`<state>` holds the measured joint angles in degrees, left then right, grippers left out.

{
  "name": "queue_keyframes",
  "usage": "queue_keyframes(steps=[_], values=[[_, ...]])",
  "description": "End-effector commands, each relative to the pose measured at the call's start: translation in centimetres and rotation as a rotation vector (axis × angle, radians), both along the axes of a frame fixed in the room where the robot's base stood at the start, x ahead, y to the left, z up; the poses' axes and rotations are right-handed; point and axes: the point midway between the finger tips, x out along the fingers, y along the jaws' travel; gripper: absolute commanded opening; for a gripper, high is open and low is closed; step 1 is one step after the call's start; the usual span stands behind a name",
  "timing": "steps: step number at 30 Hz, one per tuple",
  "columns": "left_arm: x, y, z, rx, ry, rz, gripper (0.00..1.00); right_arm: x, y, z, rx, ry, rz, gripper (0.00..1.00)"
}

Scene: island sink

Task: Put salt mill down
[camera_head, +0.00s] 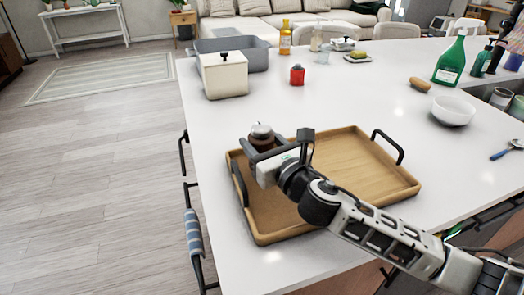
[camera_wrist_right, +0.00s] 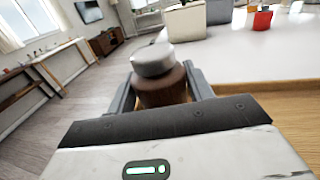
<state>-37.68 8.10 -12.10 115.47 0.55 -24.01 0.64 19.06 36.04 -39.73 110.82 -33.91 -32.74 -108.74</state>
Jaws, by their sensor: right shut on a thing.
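The salt mill (camera_head: 262,136) has a brown body and a silver-grey cap. My right gripper (camera_head: 266,150) is shut around its body, over the far left part of a wooden tray (camera_head: 360,160) with black handles. The right wrist view shows the mill (camera_wrist_right: 158,88) upright between the two fingers of my right gripper (camera_wrist_right: 160,95). The mill's base is hidden by the gripper, so I cannot tell whether it touches the tray. My left gripper is not in view.
The tray's middle and right are bare. Behind it stand a cream canister (camera_head: 225,75), a grey basin (camera_head: 240,47) and a red shaker (camera_head: 297,75). A white bowl (camera_head: 453,111) and a green spray bottle (camera_head: 450,62) are at the right. The white counter between is clear.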

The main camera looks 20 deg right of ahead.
Motion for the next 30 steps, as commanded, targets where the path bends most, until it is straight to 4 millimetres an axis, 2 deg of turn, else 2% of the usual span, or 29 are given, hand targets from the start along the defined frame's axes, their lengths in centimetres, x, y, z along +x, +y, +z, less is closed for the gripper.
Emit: queue_keyframes(steps=[1, 3, 10, 15, 16, 18, 25, 28, 30], values=[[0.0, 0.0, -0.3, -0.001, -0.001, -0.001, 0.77, -0.1, 0.0, -1.2, 0.001, 0.005, -0.001, 0.24], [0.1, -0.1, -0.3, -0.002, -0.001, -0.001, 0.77, -0.1, 0.0, -1.9, 0.001, 0.003, -0.001, 0.24], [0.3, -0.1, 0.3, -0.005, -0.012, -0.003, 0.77, 0.0, 0.0, -1.9, 0.0, 0.0, 0.0, 0.24], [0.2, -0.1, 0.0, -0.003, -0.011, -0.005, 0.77, -0.1, 0.0, -2.4, 0.0, 0.001, 0.0, 0.24], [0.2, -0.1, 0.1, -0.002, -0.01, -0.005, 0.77, -0.1, 0.0, -2.4, 0.0, 0.002, 0.0, 0.6], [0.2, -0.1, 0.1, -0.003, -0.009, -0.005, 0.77, -0.1, 0.0, -2.3, -0.001, 0.003, 0.0, 0.73], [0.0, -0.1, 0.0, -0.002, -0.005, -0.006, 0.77, -0.1, 0.0, -2.3, 0.0, 0.003, 0.0, 0.73], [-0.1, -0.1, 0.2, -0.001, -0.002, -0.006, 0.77, -0.1, 0.0, -1.7, 0.001, 0.002, 0.0, 0.73], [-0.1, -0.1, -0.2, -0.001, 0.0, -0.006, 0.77, -0.9, -0.3, -2.2, -0.001, 0.005, 0.0, 0.73]])
